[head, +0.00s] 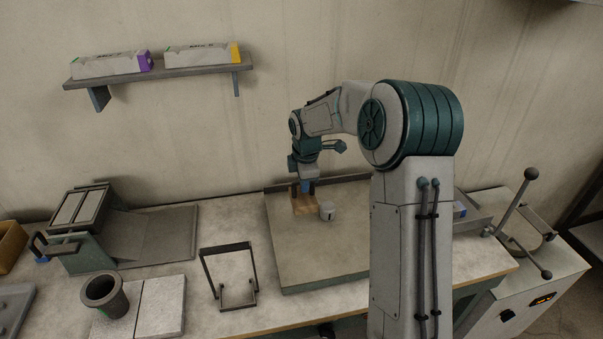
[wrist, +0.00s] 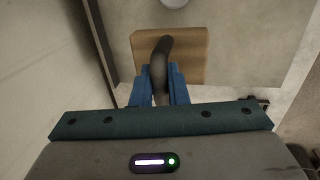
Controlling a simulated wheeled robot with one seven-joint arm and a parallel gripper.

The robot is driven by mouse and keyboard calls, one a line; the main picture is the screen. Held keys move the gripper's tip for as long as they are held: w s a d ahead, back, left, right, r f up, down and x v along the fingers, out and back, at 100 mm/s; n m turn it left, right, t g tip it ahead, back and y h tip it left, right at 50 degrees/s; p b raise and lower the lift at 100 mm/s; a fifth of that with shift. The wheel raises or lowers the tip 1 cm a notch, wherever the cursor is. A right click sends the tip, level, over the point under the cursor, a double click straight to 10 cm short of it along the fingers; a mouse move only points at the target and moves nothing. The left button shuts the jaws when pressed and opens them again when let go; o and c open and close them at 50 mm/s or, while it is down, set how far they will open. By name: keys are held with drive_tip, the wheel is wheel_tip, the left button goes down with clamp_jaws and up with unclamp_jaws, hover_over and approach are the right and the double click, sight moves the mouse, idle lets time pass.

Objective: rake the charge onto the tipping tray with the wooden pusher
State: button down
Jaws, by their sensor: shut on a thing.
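The wooden pusher (head: 304,205) is a light brown block low over the grey board at the centre; I cannot tell if it touches the surface. My gripper (head: 305,187) is above it, its blue fingers shut on the pusher's dark curved handle (wrist: 160,62). The wooden face also shows in the wrist view (wrist: 193,50). A small pale cylinder (head: 327,211), which looks like the charge, stands just right of the pusher. Its edge shows at the top of the wrist view (wrist: 174,2). I cannot tell for certain which surface is the tipping tray.
The grey board (head: 318,258) has a raised back rim and clear room in front. A black wire stand (head: 229,275) is left of it, and a dark cup (head: 104,297) stands further left on pale slabs. A lever machine (head: 515,210) stands at the right.

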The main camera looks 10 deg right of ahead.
sight(313, 193)
drive_tip(key=shift+s+f+b, duration=0.15)
drive_tip(key=shift+f+b, duration=0.5)
drive_tip(key=shift+f, duration=0.2)
drive_tip(key=f+b, duration=0.4)
drive_tip(key=f, duration=0.1)
drive_tip(key=shift+d+f, duration=0.15)
drive_tip(key=shift+d, duration=0.05)
drive_tip(key=shift+d+p, duration=0.3)
drive_tip(key=shift+d, duration=0.7)
drive_tip(key=shift+w+d+p, duration=0.25)
drive_tip(key=shift+d+p, duration=1)
drive_tip(key=shift+d, duration=4.75)
drive_tip(key=shift+w+d+p, duration=0.2)
drive_tip(key=shift+d+p, duration=1.1)
drive_tip(key=shift+d, duration=4.75)
drive_tip(key=shift+w+d+p, duration=0.25)
drive_tip(key=shift+d+p, duration=1)
drive_tip(key=shift+d, duration=4.75)
drive_tip(key=shift+a, duration=0.3)
drive_tip(key=shift+a+r+b, duration=0.3)
drive_tip(key=shift+a+r, duration=0.05)
drive_tip(key=shift+a, duration=0.35)
wheel_tip(313, 193, up, 6)
drive_tip(key=p, duration=0.3)
drive_tip(key=shift+a+r, duration=0.25)
drive_tip(key=shift+a, duration=0.15)
drive_tip(key=shift+s, duration=0.15)
